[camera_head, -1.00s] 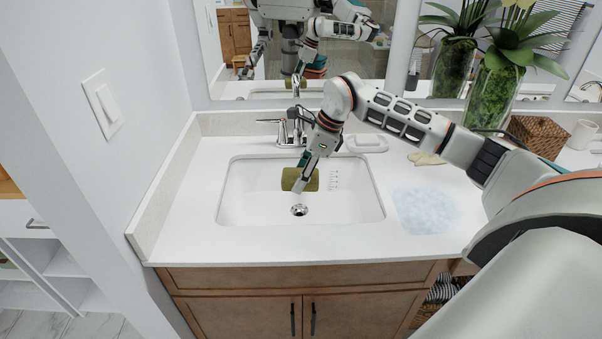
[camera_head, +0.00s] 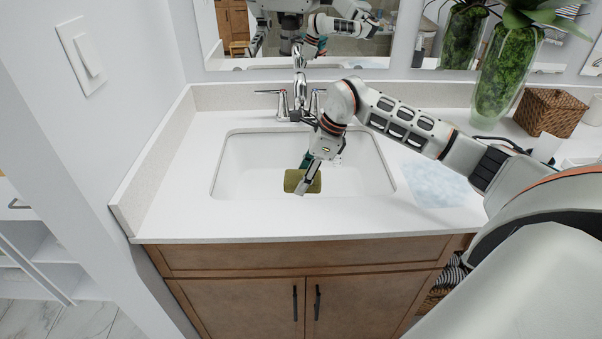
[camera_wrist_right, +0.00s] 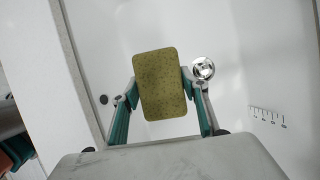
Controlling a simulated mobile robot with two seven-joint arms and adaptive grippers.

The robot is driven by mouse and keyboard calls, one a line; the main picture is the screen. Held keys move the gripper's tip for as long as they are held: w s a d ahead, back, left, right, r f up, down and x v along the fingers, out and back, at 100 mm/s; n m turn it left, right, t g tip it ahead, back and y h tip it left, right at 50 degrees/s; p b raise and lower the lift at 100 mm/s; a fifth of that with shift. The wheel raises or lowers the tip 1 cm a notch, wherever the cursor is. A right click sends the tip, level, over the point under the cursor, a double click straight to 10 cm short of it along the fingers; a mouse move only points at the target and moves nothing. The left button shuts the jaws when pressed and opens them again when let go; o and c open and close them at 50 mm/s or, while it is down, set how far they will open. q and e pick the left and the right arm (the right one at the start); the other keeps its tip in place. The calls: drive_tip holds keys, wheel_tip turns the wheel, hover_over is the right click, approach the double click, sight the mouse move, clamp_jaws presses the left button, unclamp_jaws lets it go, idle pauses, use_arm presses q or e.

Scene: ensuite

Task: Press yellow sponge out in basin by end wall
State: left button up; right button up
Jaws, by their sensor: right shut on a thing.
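The yellow sponge (camera_head: 302,181), olive-toned with dark specks, is in the white basin (camera_head: 240,178) set in the counter by the end wall (camera_head: 134,75). My right gripper (camera_head: 306,184) is shut on the sponge, over the basin's front part. The right wrist view shows the sponge (camera_wrist_right: 160,85) upright in the picture between the two fingers, with the metal drain (camera_wrist_right: 203,68) just right of it. The drain is hidden in the head view. I cannot tell whether the sponge touches the basin floor. My left gripper is not directly in view.
A chrome faucet (camera_head: 299,95) stands behind the basin. A pale bluish patch (camera_head: 433,184) lies on the counter to the right. A plant vase (camera_head: 497,85) and wicker box (camera_head: 549,110) stand at the back right. The counter left of the basin is clear.

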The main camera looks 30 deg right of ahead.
wheel_tip(320, 180, down, 4)
drive_tip(key=shift+f+b, duration=0.1)
drive_tip(key=shift+b, duration=0.8)
wheel_tip(320, 180, down, 3)
drive_tip(key=shift+r+b, duration=0.2)
drive_tip(key=shift+b, duration=0.3)
use_arm(q)
drive_tip(key=shift+w+a+f+b, duration=0.2)
drive_tip(key=shift+a+f, duration=0.1)
drive_tip(key=shift+f, duration=0.3)
drive_tip(key=shift+w+a+f+b, duration=0.1)
drive_tip(key=shift+w+a+f, duration=0.15)
drive_tip(key=shift+f, duration=0.3)
use_arm(e)
drive_tip(key=shift+f, duration=0.7)
use_arm(q)
drive_tip(key=shift+s+f, duration=0.3)
drive_tip(key=shift+f, duration=0.05)
use_arm(e)
drive_tip(key=shift+f, duration=0.65)
use_arm(q)
drive_tip(key=shift+f, duration=0.1)
use_arm(e)
drive_tip(key=shift+s+f, duration=0.2)
drive_tip(key=shift+f, duration=0.15)
